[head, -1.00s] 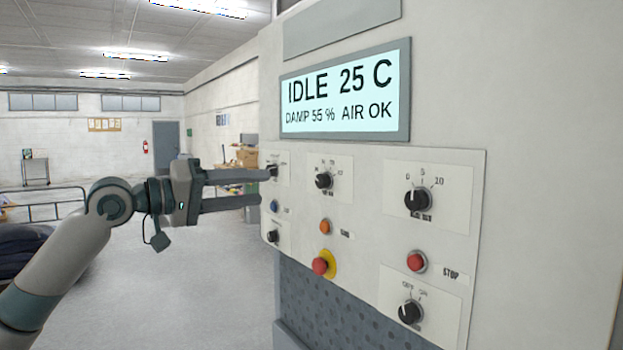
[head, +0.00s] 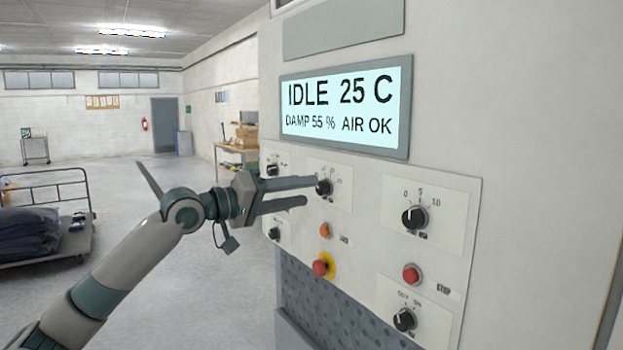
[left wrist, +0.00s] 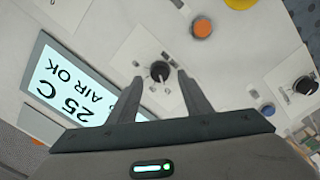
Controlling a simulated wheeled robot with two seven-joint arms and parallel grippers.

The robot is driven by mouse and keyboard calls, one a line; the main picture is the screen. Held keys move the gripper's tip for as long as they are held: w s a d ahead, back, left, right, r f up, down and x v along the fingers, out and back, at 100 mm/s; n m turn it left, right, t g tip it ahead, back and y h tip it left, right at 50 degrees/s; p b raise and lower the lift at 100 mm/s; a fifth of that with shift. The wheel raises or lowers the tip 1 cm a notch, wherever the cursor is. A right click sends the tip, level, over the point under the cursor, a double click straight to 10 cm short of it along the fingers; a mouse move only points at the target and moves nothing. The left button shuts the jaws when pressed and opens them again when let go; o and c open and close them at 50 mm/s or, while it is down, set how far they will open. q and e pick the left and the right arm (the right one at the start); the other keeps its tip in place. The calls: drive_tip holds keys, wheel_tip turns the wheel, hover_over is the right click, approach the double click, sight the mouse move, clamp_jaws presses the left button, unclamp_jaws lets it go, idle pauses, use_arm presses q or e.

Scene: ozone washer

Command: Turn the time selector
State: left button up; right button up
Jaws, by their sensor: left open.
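The control panel carries several black rotary knobs. Their small labels are too blurred to say which is the time selector. The upper middle knob (head: 323,187) has a dial scale around it. It also shows in the left wrist view (left wrist: 160,71), lying between my fingertips in the picture. My left gripper (head: 311,191) is open and empty, its fingers pointing at this knob. Contact cannot be told. The upper right knob (head: 414,217) has a numbered scale. My right gripper is not in view.
The display (head: 345,107) above reads IDLE 25 C. An orange button (head: 325,230), a red button on yellow (head: 321,267), a red stop button (head: 412,273) and a lower right knob (head: 404,319) sit below. A cart with dark sacks (head: 30,232) stands on the floor left.

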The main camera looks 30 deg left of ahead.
sight(319, 189)
use_arm(q)
drive_tip(key=shift+p+x, duration=0.6)
drive_tip(key=shift+x, duration=1.15)
drive_tip(key=c, duration=1.1)
drive_tip(key=shift+o, duration=0.2)
